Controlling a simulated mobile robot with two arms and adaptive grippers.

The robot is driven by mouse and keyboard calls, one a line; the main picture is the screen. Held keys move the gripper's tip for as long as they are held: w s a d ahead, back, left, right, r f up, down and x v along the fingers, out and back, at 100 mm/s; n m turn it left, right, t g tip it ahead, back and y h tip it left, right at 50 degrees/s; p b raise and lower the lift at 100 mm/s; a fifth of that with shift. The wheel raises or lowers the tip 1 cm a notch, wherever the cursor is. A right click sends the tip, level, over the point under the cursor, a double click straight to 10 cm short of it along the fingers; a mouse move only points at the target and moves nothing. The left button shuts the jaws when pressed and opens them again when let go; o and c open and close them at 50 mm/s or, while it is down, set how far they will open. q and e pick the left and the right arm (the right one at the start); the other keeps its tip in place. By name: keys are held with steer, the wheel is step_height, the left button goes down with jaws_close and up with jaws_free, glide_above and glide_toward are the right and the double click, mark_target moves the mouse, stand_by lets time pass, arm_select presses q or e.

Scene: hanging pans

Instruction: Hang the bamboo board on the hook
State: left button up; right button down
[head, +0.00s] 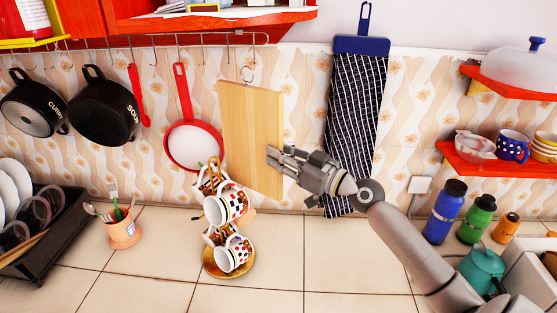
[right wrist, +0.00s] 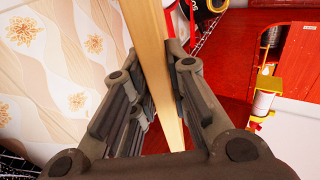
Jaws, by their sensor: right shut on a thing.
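The bamboo board (head: 250,130) is a pale wooden rectangle, upright in front of the patterned wall in the head view. A small metal ring (head: 247,74) shows at its top, just below the hooks of the rail (head: 190,38); I cannot tell whether it is on a hook. My right gripper (head: 275,160) is shut on the board's right edge. In the right wrist view, the board (right wrist: 160,70) runs edge-on between the two fingers. My left gripper is not in view.
A striped cloth with a blue holder (head: 357,95) hangs to the right. A red shelf (head: 215,20) is above.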

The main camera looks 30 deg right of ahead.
steer(key=w+d+f+b, duration=0.1)
steer(key=w+d+b, duration=0.4)
steer(key=w+b, duration=0.1)
steer(key=shift+w+d, duration=0.3)
steer(key=shift+w, duration=0.35)
stand_by(0.9)
steer(key=shift+f, duration=0.1)
stand_by(1.1)
steer(key=c, duration=1.3)
jaws_free()
steer(key=shift+c, duration=0.2)
steer(key=shift+f, duration=0.25)
steer(key=v, duration=1.2)
steer(key=shift+s+r, duration=0.1)
